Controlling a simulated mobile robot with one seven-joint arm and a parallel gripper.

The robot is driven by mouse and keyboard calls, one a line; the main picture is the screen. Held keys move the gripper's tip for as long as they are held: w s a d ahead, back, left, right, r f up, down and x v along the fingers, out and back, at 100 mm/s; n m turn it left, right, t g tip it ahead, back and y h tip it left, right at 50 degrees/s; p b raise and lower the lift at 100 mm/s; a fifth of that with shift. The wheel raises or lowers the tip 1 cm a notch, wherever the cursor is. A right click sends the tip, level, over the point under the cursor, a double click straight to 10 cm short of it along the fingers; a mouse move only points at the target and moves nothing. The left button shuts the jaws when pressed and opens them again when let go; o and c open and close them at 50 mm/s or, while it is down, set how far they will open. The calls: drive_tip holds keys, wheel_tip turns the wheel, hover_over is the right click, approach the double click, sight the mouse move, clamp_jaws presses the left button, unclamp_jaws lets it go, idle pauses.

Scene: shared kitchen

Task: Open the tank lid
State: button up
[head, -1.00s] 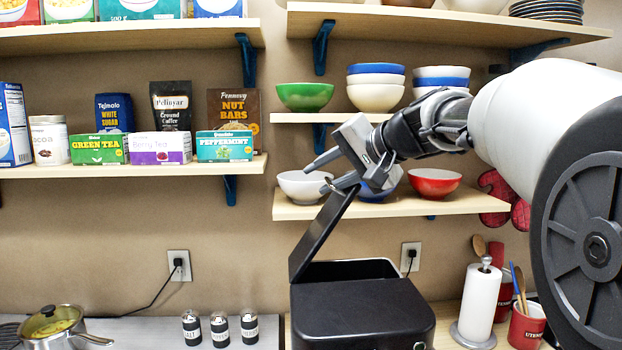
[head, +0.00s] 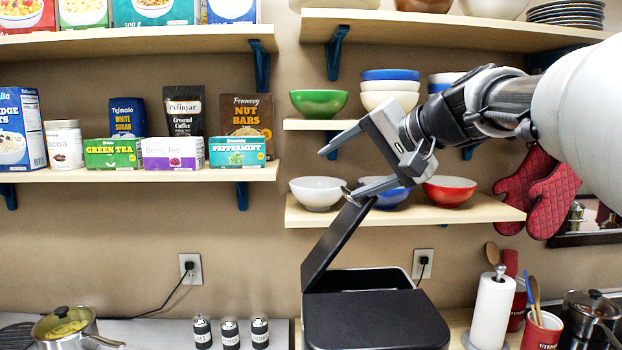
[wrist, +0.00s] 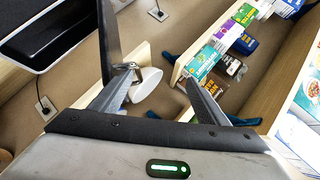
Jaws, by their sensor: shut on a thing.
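The black tank (head: 375,322) stands on the counter at the lower middle of the head view. Its lid (head: 335,245) is raised and tilted steeply at the left, and the opening shows behind the front top. The lower finger lies against the handle, while the other finger stands apart, up and left. The wrist view shows the handle (wrist: 125,68) at the left finger and the lid edge-on (wrist: 108,35); the exact contact is hard to see.
A shelf with a white bowl (head: 317,192), a blue bowl and a red bowl (head: 449,190) is close behind my gripper. Tea boxes (head: 172,153) sit on the left shelf. A paper roll (head: 492,312) stands right of the tank, several shakers (head: 230,331) left.

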drive_tip(key=shift+t, duration=0.3)
drive_tip(key=s+r, duration=0.1)
drive_tip(key=s, duration=0.1)
drive_tip(key=s+r, duration=0.4)
drive_tip(key=shift+d, duration=0.4)
drive_tip(key=c, duration=0.9)
drive_tip(key=shift+s+d+r+p, duration=0.2)
drive_tip(key=shift+s+d+r, duration=0.05)
drive_tip(key=shift+s+r, duration=0.5)
drive_tip(key=shift+s+d+r+p, duration=0.15)
drive_tip(key=shift+s+d+r, duration=0.1)
drive_tip(key=shift+s+r, duration=0.45)
drive_tip(key=shift+s+d+r+p, duration=0.2)
drive_tip(key=shift+s+d+r, duration=0.05)
drive_tip(key=shift+s+r, duration=0.5)
drive_tip(key=v, duration=1.7)
drive_tip(key=shift+d+r, duration=0.1)
drive_tip(key=shift+d, duration=0.2)
